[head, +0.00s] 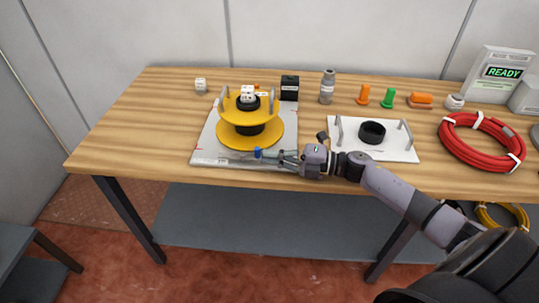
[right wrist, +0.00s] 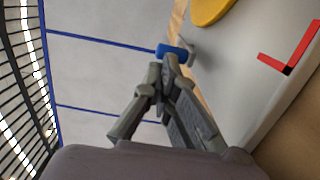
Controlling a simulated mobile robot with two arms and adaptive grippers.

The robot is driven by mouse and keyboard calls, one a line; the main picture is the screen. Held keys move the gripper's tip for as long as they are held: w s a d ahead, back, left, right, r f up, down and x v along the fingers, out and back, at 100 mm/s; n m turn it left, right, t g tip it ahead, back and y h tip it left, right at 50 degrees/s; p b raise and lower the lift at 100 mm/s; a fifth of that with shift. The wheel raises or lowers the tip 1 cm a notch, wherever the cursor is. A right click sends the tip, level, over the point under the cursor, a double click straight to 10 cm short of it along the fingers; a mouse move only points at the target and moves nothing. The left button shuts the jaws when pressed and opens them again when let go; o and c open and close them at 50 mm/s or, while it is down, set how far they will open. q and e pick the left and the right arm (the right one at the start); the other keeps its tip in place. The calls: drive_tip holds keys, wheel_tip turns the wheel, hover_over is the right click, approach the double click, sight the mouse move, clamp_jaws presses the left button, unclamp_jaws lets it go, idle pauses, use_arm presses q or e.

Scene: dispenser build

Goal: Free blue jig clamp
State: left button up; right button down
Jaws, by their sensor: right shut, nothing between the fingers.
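The blue jig clamp (head: 258,153) is a small blue piece at the front edge of the grey jig plate (head: 208,150). It also shows in the right wrist view (right wrist: 172,50), just beyond the fingertips. A yellow spool-like part (head: 270,137) with a black hub stands on the plate. My right gripper (head: 273,155) reaches in from the right, low over the plate's front edge. Its fingers (right wrist: 168,62) are shut and empty, with their tips right at the blue clamp. I cannot tell whether they touch it. My left gripper is not in view.
A white plate (head: 402,151) with a black ring and handles lies to the right. A red hose coil (head: 443,139) is at the far right, near the READY display box (head: 500,72). Small bottles and coloured parts line the back. The table's (head: 125,140) left end is clear.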

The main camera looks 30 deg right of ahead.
drive_tip(key=v, duration=1.1)
drive_tip(key=shift+s+d, duration=0.2)
drive_tip(key=shift+d, duration=0.05)
